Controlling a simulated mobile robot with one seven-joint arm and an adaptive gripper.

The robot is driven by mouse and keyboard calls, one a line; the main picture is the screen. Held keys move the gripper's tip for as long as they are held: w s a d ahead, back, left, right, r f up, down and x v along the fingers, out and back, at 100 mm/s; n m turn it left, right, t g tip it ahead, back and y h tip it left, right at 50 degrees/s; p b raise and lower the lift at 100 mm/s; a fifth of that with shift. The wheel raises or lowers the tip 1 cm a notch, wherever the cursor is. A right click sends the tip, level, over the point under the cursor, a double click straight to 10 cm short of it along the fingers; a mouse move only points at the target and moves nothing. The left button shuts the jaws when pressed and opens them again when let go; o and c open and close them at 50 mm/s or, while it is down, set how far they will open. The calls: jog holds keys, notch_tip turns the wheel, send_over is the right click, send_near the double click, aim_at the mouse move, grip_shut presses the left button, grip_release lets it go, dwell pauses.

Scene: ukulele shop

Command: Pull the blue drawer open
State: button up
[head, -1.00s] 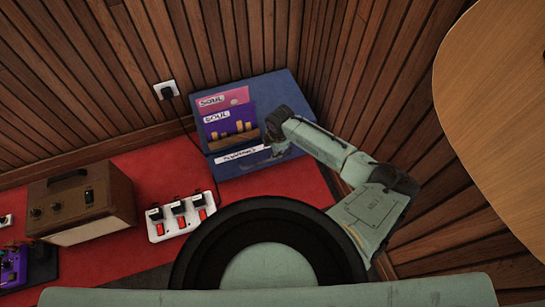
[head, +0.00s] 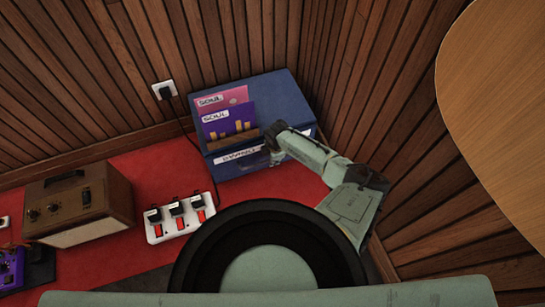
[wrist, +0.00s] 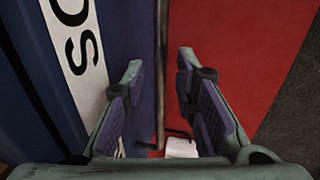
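The blue drawer unit (head: 285,95) stands against the wall in the head view, with a white-labelled front (head: 228,169) facing me. In the wrist view, the blue face with its white label (wrist: 82,50) fills the left side. A thin dark bar (wrist: 161,70), perhaps the drawer's handle, runs upright between my fingers and bends near its lower end. My gripper (wrist: 160,70) is open, with a finger on either side of this bar. I cannot tell whether either finger touches it. In the head view, my arm hides part of the front and the fingertips.
Record sleeves (head: 225,110) stand in the unit's top. A white switch box (head: 180,216) and a brown amplifier (head: 78,203) sit to the left on the red surface (head: 150,165). Slatted wood walls (head: 400,120) close in behind and right. A round wooden top (head: 500,90) juts in at right.

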grip_shut()
dwell(0.6)
